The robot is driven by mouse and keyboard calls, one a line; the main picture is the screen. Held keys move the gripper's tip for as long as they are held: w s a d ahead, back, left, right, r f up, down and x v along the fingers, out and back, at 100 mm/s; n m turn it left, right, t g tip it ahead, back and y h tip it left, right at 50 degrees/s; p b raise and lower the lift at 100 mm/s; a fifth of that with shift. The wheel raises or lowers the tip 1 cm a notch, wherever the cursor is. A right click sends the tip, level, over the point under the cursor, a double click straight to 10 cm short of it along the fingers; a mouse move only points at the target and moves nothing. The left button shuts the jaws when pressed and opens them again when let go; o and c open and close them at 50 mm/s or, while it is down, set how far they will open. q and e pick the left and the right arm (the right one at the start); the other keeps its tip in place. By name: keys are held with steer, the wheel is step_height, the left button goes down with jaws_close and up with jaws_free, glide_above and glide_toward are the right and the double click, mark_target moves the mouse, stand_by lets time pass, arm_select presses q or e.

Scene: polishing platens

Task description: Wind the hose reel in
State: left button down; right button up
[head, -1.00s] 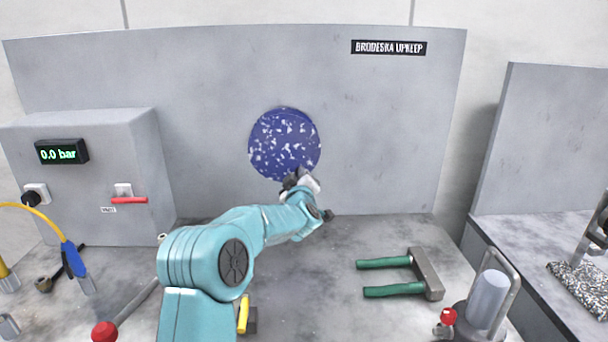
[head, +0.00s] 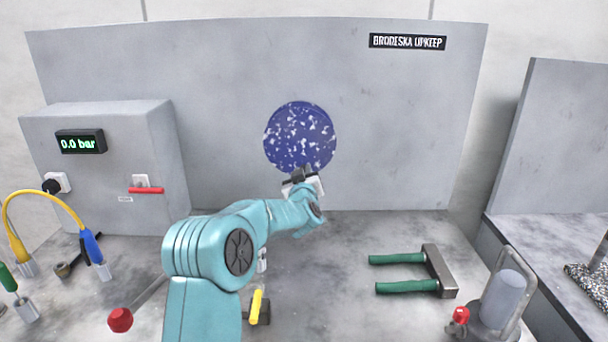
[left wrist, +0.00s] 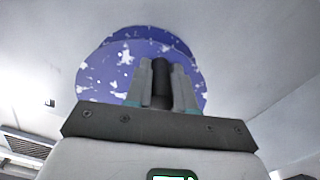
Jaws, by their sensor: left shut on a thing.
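The hose reel (head: 299,133) is a round blue disc with white speckles, mounted on the grey upright panel. In the left wrist view the reel (left wrist: 110,70) fills the upper middle, with a second disc edge behind it. My left gripper (head: 301,176) is at the reel's bottom edge. In the left wrist view its fingers (left wrist: 162,85) are shut on a dark upright handle (left wrist: 162,80) in front of the disc. No hose can be made out on the reel. My right gripper is not in view.
A grey box (head: 110,150) with a "0.0 bar" display and a red lever (head: 146,190) stands left. A yellow hose (head: 45,198), red-knobbed lever (head: 120,319) and yellow-handled valve (head: 256,306) are near my arm.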

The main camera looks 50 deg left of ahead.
arm_select(q)
steer(key=shift+w+d+f, duration=0.1)
steer(key=shift+f, duration=0.25)
steer(key=c, duration=1.1)
jaws_free()
steer(key=shift+o, duration=0.7)
steer(key=shift+r, duration=0.25)
steer(key=b+v, duration=0.3)
steer(key=v, duration=1.3)
steer(key=shift+d, duration=0.2)
